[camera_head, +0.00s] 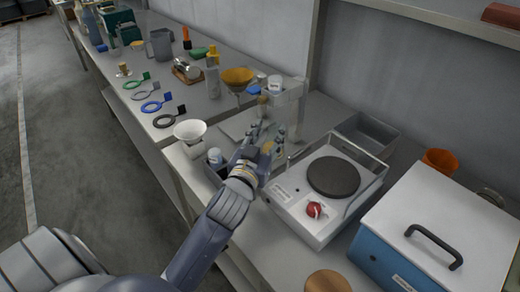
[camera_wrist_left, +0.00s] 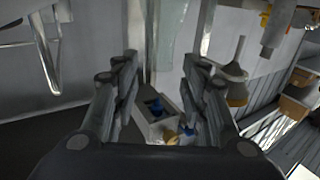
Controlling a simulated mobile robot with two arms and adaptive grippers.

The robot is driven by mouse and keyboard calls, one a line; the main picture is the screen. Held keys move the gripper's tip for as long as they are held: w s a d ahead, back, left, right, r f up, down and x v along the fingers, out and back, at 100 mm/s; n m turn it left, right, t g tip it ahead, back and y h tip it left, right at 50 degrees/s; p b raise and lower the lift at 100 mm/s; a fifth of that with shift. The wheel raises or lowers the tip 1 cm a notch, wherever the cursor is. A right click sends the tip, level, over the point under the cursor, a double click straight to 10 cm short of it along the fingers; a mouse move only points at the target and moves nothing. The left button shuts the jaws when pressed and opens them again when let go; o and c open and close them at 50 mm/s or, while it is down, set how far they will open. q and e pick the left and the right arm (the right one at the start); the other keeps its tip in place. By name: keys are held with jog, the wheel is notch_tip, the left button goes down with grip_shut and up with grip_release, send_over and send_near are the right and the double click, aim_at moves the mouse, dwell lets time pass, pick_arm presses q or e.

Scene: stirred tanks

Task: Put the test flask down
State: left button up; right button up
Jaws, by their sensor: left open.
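My left gripper (camera_head: 262,136) is over the bench by the white stand, at the left of the hotplate unit. In the left wrist view its two fingers (camera_wrist_left: 160,95) stand wide apart, with nothing held between them. A small glass vessel (camera_head: 280,134), probably the test flask, stands close to the fingertips in the head view, partly hidden by them. I cannot tell whether they touch. In the left wrist view a cone-shaped vessel with an amber bottom (camera_wrist_left: 236,84) shows beyond the right finger; I cannot tell whether it is the same one. My right gripper is not in view.
The hotplate unit (camera_head: 290,195) with a dark round plate and red knob is right of the gripper. A white stand (camera_head: 289,98) rises behind it. A white funnel (camera_head: 190,131) is at the left. A grey tray (camera_head: 367,133) and a blue box with a white lid (camera_head: 440,225) crowd the right.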

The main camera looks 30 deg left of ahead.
pick_arm(q)
jog(key=s+d, duration=0.1)
jog(key=s, duration=0.5)
jog(key=shift+s+d+b, duration=0.15)
jog(key=shift+s+b, duration=0.2)
jog(key=shift+s, duration=0.05)
jog(key=shift+r, duration=0.15)
